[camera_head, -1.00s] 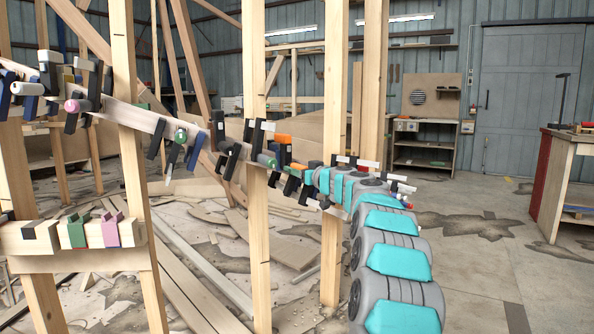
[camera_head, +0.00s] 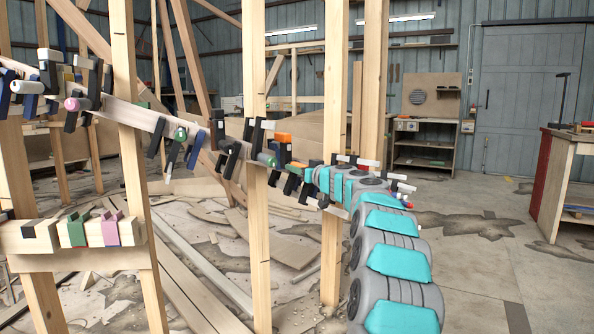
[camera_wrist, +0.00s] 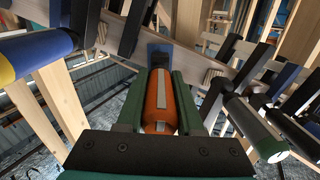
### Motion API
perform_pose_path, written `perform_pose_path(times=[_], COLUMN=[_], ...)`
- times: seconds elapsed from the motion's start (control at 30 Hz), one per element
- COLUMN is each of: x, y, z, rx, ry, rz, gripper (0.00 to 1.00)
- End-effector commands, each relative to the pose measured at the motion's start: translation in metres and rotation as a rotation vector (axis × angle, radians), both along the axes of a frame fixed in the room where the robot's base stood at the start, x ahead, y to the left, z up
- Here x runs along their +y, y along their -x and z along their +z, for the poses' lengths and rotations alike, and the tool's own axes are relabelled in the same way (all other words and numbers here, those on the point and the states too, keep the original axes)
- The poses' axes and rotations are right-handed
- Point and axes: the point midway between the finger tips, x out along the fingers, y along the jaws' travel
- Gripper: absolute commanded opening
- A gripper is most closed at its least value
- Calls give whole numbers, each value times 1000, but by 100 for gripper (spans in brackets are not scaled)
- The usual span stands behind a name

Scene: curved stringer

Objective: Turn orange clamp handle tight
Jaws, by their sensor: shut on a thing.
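The orange clamp handle (camera_wrist: 159,104) shows in the wrist view, a cylinder with grey flats, lying between the two green fingers of my gripper (camera_wrist: 160,88). The fingers are shut on it. A blue clamp part (camera_wrist: 159,55) is beyond the handle, against the wooden stringer (camera_wrist: 200,62). The gripper's fingertips are too small and hidden to make out there.
In the wrist view, a blue and yellow handle (camera_wrist: 35,52) is close on the left and a green-ended handle (camera_wrist: 262,135) on the right. More clamps line the curved stringer (camera_head: 135,115). Wooden posts (camera_head: 258,200) stand close by. Planks (camera_head: 205,265) lie on the floor.

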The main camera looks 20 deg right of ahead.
Motion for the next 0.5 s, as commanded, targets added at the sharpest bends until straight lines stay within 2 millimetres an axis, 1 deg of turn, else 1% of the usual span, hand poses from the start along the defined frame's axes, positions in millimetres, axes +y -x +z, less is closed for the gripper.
perform_pose_path(times=[0.17, 0.5], x=[1, 2], y=[0, 0], z=[0, 1], rx=[16, 73], ry=[-109, -420], rz=[1, 2], gripper=[0, 0])
